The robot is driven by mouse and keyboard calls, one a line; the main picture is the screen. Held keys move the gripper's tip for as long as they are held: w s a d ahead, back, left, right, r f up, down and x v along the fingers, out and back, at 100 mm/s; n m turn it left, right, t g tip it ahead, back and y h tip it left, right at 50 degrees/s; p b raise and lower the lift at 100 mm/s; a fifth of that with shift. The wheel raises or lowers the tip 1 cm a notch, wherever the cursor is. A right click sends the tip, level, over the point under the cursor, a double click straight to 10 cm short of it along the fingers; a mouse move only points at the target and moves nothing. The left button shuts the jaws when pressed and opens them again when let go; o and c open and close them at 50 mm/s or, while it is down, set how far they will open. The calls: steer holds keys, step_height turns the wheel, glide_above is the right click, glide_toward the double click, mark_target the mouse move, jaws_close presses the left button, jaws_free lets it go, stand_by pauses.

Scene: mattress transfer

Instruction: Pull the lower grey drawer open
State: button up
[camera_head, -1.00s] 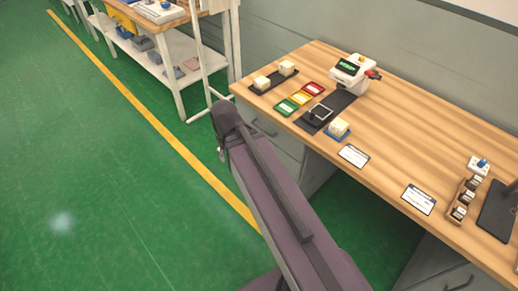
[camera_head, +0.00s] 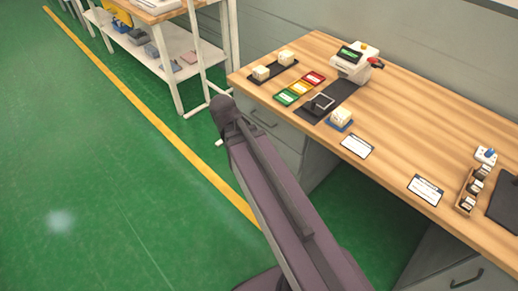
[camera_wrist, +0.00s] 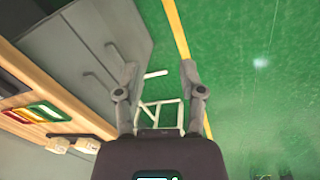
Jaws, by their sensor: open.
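The grey drawer cabinet (camera_head: 288,147) stands under the far end of the wooden workbench. A dark handle (camera_head: 263,119) shows on its upper front. My own arm covers part of the lower front, so the lower drawer is mostly hidden in the head view. In the wrist view the grey cabinet (camera_wrist: 70,62) is at upper left, tilted, with its fronts looking closed. My gripper (camera_wrist: 159,72) is open and empty, its two fingers apart over the green floor. The left finger overlaps the cabinet's edge in the picture; I cannot tell the depth gap.
The wooden workbench (camera_head: 410,135) carries a white device (camera_head: 355,62), coloured trays (camera_head: 300,88), a dark mat and small blocks. Another grey cabinet (camera_head: 455,272) is at lower right. A white-framed shelf (camera_head: 180,70) stands behind. Green floor left of the bench is clear.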

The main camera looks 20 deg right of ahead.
steer(key=w+d+f+n+t+h+b, duration=0.1)
steer(key=w+f+h+b, duration=0.3)
steer(key=f+b, duration=0.6)
steer(key=w+d+f+n+t+h+b, duration=0.1)
steer(key=w+d+f+h+b, duration=0.3)
steer(key=w+f+b, duration=0.5)
steer(key=w+d+f+n+t+h+b, duration=0.1)
steer(key=w+d+f+t+h+b, duration=0.2)
steer(key=f+b, duration=1)
steer(key=w+h+b, duration=0.2)
steer(key=w+b, duration=0.1)
steer(key=b, duration=1)
steer(key=shift+w+n, duration=0.35)
steer(key=shift+n, duration=0.05)
steer(key=shift+d, duration=0.1)
steer(key=b+x, duration=0.3)
steer(key=x, duration=1)
steer(key=shift+w+d, duration=0.1)
steer(key=shift+d, duration=0.2)
jaws_close()
